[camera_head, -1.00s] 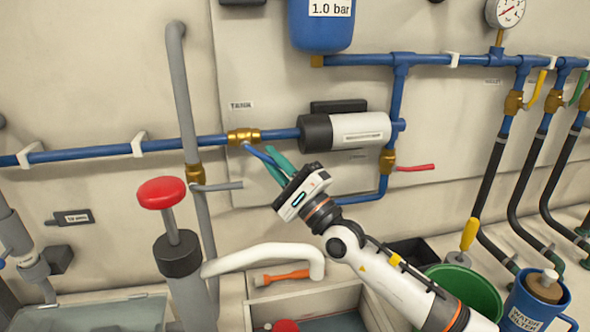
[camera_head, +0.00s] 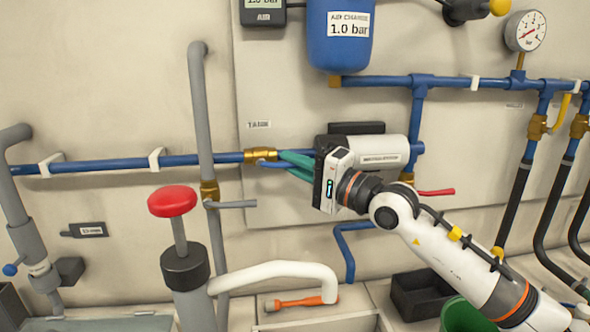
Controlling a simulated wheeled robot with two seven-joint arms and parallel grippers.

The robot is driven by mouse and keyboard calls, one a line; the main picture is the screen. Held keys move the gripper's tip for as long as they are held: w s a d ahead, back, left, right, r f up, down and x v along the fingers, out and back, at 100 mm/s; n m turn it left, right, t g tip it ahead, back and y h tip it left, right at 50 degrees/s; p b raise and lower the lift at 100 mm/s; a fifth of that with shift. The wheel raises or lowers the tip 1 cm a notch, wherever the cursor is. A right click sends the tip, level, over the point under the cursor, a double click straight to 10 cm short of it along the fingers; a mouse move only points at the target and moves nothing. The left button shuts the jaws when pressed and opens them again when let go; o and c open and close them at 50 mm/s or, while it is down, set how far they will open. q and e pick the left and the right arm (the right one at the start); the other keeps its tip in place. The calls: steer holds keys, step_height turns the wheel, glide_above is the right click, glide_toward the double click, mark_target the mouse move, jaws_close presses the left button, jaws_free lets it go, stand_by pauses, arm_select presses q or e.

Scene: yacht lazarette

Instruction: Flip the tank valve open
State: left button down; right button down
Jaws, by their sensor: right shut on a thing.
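The tank valve is a brass body (camera_head: 261,155) on the blue horizontal pipe, under a small label (camera_head: 259,125) too blurred to read surely. Its blue lever (camera_head: 272,164) points right, nearly in line with the pipe and just below it. My right gripper (camera_head: 288,163) reaches in from the right, its green fingers shut on the lever. The fingers hide the lever's outer end. My left gripper is not in view.
The pump cylinder (camera_head: 381,148) is right behind my right gripper. A grey pipe (camera_head: 201,110) with a grey-levered brass valve (camera_head: 209,190) stands to the left. A red-knobbed hand pump (camera_head: 172,202) stands below. A red lever (camera_head: 436,192) is at lower right.

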stand_by(0.4)
steer(key=c, duration=1.4)
jaws_free()
steer(key=shift+c, duration=0.2)
steer(key=shift+r, duration=0.1)
